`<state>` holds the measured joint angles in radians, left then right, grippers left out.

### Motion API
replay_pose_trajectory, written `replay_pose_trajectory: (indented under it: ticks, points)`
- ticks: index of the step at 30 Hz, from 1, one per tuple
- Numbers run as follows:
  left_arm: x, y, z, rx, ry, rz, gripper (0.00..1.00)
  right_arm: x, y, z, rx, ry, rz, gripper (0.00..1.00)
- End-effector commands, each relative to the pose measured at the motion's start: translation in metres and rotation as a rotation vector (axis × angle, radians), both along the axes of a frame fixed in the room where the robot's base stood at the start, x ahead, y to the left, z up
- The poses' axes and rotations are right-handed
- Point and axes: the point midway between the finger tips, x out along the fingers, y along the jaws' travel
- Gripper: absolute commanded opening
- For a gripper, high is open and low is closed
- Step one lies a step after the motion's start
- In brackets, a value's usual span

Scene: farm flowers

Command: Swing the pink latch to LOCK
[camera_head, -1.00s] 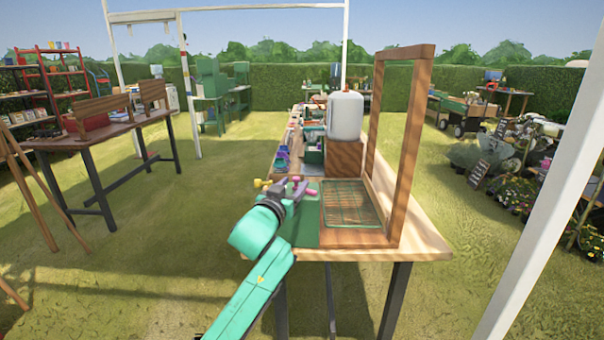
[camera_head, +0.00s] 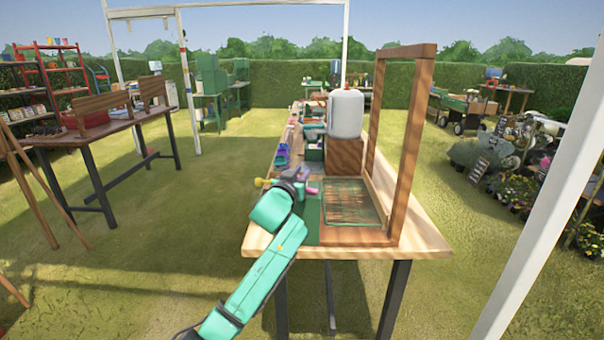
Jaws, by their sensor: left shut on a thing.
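The pink latch (camera_head: 311,190) shows as a small pink piece at the left part of the bench, beside the green panel. My left gripper (camera_head: 298,180) is at the latch, its dark fingers partly hidden behind my green wrist. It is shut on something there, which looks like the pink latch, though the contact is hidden. A yellow knob (camera_head: 262,183) sticks out just left of the gripper. Any LOCK marking is too small or hidden. My right gripper is not in view.
The wooden bench (camera_head: 420,238) carries an upright wooden frame (camera_head: 414,150) on the right and a white container (camera_head: 345,114) on a wooden block behind. Small items line the bench's far left. A white post (camera_head: 540,190) stands at right. Grass left of the bench is open.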

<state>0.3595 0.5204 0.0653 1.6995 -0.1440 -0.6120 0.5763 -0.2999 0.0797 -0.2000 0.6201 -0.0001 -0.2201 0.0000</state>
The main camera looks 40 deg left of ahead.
Motion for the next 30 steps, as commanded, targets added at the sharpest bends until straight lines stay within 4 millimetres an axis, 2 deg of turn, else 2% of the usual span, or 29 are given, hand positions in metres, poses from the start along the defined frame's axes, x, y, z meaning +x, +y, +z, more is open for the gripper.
replay_pose_trajectory:
  ticks: [7,17,18,20,30]
  points:
    - [-0.008,0.0,-0.006,-0.007,0.001,0.14,0.0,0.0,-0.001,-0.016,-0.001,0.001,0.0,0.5]
    - [-0.011,0.002,-0.003,-0.002,0.006,0.175,0.0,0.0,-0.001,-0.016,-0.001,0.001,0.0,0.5]
    - [-0.011,0.002,-0.003,-0.002,0.006,0.175,0.34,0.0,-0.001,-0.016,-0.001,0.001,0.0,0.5]
    - [-0.011,0.002,-0.003,-0.002,0.006,0.176,0.56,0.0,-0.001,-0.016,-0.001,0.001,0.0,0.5]
    - [-0.013,0.002,-0.002,-0.001,0.002,0.176,0.56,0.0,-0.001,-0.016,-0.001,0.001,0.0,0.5]
